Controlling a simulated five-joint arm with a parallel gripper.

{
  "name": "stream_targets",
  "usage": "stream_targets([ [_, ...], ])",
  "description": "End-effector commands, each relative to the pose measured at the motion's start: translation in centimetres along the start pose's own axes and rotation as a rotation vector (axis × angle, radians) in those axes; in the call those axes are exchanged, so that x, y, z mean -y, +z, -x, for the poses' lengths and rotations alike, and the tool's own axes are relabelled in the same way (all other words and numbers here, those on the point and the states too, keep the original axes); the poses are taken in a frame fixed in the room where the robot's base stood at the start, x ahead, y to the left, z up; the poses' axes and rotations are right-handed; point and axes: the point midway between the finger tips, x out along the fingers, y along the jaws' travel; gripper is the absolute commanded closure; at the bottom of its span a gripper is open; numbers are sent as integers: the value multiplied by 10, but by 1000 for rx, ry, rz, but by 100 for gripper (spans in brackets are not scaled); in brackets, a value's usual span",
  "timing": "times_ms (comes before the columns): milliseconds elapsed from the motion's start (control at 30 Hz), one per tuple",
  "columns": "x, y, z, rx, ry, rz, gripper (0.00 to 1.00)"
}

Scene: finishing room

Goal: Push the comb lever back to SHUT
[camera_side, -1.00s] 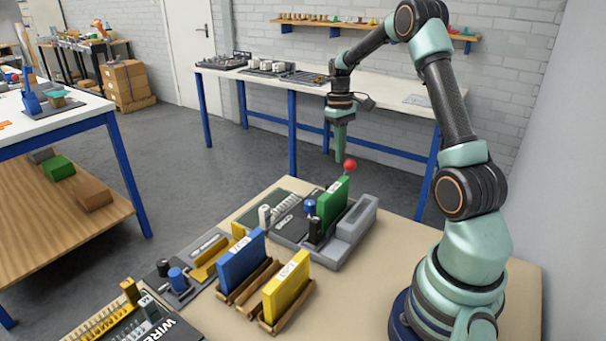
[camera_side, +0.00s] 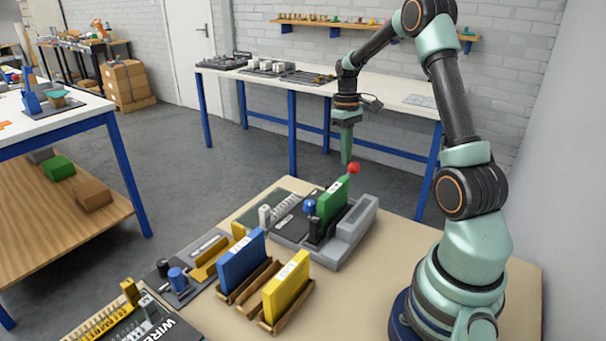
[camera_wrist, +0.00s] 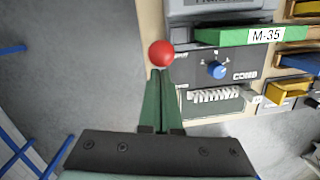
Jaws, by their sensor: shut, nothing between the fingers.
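The comb lever shows as a red ball knob (camera_side: 353,168) above the far end of the comb machine (camera_side: 288,229); its stem is mostly hidden behind the green book block. My gripper (camera_side: 346,160) is shut and empty, pointing down, with its tips right beside the knob's left side. In the wrist view the red knob (camera_wrist: 161,53) sits just beyond the closed fingertips (camera_wrist: 161,72), touching or nearly so. The grey panel marked COMB (camera_wrist: 245,76) carries a blue knob (camera_wrist: 217,70) and a white comb (camera_wrist: 215,96). I cannot read a SHUT mark.
The green block labelled M-35 (camera_wrist: 265,35) stands upright close to the lever. Blue (camera_side: 241,262) and yellow (camera_side: 286,287) blocks stand in wooden holders nearer the camera. A grey tray (camera_side: 357,220) is on the right. The floor left of the bench is open.

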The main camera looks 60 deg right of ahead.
Motion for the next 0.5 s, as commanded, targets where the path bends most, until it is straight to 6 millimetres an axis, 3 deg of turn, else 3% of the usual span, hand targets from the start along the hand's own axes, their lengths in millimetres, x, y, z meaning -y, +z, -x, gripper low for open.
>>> stream_targets([
  [367,1,-40,13,-1,6,3,100],
  [500,0,-35,49,-7,8,1,100],
])
